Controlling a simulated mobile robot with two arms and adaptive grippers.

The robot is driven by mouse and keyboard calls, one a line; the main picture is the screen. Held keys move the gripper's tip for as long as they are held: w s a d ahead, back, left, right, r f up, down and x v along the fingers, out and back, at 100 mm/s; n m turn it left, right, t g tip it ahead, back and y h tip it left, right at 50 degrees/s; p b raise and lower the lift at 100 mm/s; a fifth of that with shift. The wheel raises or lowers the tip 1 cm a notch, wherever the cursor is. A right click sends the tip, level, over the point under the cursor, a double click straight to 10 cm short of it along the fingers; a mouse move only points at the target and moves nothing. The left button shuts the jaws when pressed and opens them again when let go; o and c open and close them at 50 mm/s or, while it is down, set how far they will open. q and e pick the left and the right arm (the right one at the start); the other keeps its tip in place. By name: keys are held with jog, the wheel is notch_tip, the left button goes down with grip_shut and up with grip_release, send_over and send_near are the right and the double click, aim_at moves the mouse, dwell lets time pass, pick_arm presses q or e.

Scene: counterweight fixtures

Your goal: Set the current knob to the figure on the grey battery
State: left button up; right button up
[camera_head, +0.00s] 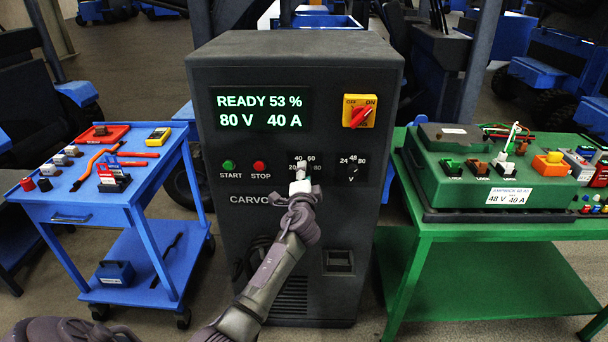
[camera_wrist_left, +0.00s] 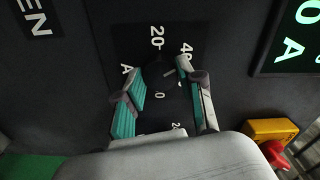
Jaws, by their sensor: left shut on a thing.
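The charger (camera_head: 215,150) stands in the middle, its display (camera_head: 262,111) reading READY 53 %, 80 V 40 A. My left gripper (camera_head: 300,182) covers the current knob in the head view; figures 20, 40, 60 and 80 show around it. In the left wrist view, the fingers of my left gripper (camera_wrist_left: 163,92) are shut on the dark current knob (camera_wrist_left: 158,74). Its pointer is hard to make out. A green battery (camera_head: 455,190) on the green cart has a label (camera_head: 508,196) reading 48 V 40 A. I see no clearly grey battery.
Right of the current knob is the voltage knob (camera_head: 350,172), marked 24, 48, 80. A red switch on a yellow plate (camera_head: 358,112) and START (camera_head: 228,165) and STOP (camera_head: 260,167) buttons share the panel. A blue cart (camera_head: 75,210) stands left, the green cart (camera_head: 440,235) right.

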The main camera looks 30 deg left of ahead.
pick_arm(q)
jog(key=shift+f, duration=0.15)
jog(key=o, duration=1.1)
jog(key=shift+o, duration=0.2)
jog(key=v, duration=1.2)
